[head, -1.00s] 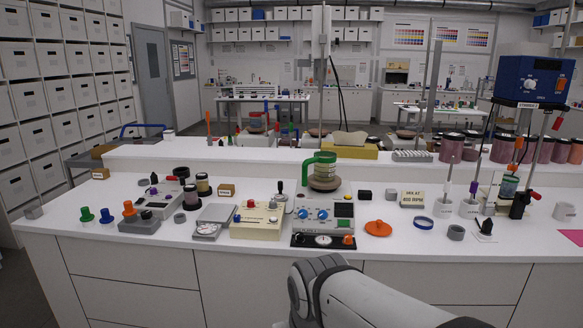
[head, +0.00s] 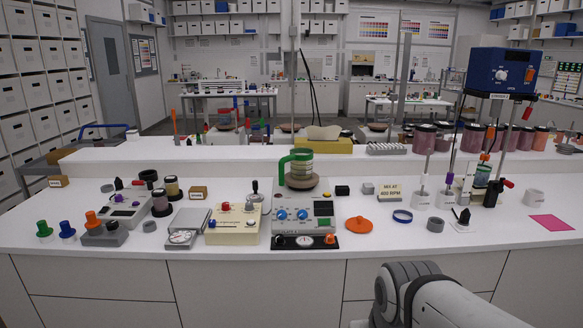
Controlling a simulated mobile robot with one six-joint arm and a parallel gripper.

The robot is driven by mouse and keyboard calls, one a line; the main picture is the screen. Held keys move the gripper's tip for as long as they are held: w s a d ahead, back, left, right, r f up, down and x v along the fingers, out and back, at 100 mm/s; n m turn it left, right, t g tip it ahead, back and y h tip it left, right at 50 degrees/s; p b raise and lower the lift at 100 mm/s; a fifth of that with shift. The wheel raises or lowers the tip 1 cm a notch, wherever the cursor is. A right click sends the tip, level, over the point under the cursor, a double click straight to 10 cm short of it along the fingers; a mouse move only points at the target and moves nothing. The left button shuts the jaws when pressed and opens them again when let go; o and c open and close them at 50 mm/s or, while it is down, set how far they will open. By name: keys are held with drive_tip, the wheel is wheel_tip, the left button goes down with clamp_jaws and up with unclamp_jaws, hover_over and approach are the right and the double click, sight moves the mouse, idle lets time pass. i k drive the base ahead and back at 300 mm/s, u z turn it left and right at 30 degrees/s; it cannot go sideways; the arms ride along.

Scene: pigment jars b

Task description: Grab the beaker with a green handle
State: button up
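The beaker (head: 302,167) with a green handle (head: 283,165) stands upright near the middle of the front bench in the head view. Its handle sticks out to the left. It sits on the round brown top (head: 302,182) of a grey hotplate unit (head: 318,208) with two blue knobs. My arm shows only as a white and dark grey link at the lower right, in front of the bench. My gripper is out of view, and nothing in the picture touches the beaker.
A cream box (head: 235,222) with a red knob stands left of the hotplate. A black-knobbed lever (head: 255,190) stands close to the beaker's left. An orange lid (head: 359,224) and a blue ring (head: 402,216) lie to the right. A raised white shelf (head: 220,158) runs behind.

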sight(301, 159)
drive_tip(key=u, duration=0.05)
drive_tip(key=i, duration=0.85)
